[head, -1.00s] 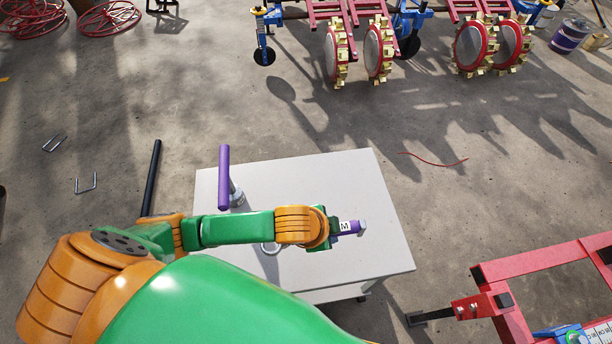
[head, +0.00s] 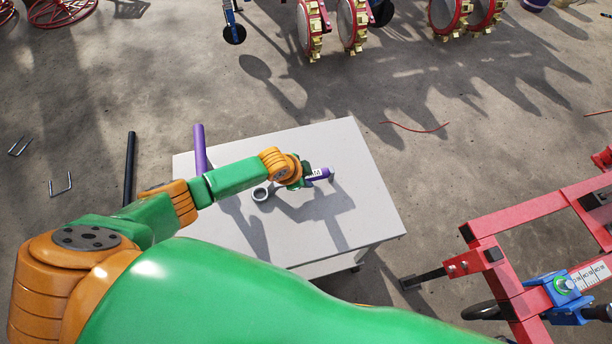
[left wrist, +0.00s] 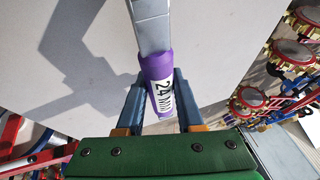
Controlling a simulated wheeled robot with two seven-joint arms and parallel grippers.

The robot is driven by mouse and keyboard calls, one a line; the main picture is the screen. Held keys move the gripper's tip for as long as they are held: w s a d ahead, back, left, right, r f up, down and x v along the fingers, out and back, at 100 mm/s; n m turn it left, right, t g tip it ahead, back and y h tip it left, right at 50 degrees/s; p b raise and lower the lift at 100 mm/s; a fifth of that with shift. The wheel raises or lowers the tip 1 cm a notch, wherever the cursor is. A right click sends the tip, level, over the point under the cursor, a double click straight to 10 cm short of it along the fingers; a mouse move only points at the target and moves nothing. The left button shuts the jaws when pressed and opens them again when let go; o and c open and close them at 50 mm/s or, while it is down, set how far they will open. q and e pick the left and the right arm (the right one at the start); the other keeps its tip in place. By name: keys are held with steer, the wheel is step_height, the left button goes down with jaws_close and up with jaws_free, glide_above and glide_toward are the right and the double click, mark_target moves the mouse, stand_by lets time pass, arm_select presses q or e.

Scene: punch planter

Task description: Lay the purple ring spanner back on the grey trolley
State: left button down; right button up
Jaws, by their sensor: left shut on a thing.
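The purple ring spanner (head: 319,174) has a purple sleeve with a white label and is in my left gripper (head: 308,176). In the left wrist view, the jaws (left wrist: 153,105) close on both sides of the purple sleeve (left wrist: 155,68), and a grey shaft runs out of the top of the picture. A grey ring (head: 262,192) shows left of the gripper; the arm hides whether it joins the spanner. The grey trolley (head: 370,215) is below the gripper. Shadows set apart from the spanner suggest it is above the top. My right gripper is not in view.
A purple bar (head: 200,148) rises at the trolley's left edge, and a black bar (head: 129,165) is left of it. A red frame (head: 530,215) stands at right. Toothed wheels (head: 352,25) are at the back. The trolley's right part is clear.

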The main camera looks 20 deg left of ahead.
arm_select(q)
steer(key=c, duration=0.5)
jaws_free()
steer(key=shift+c, duration=0.2)
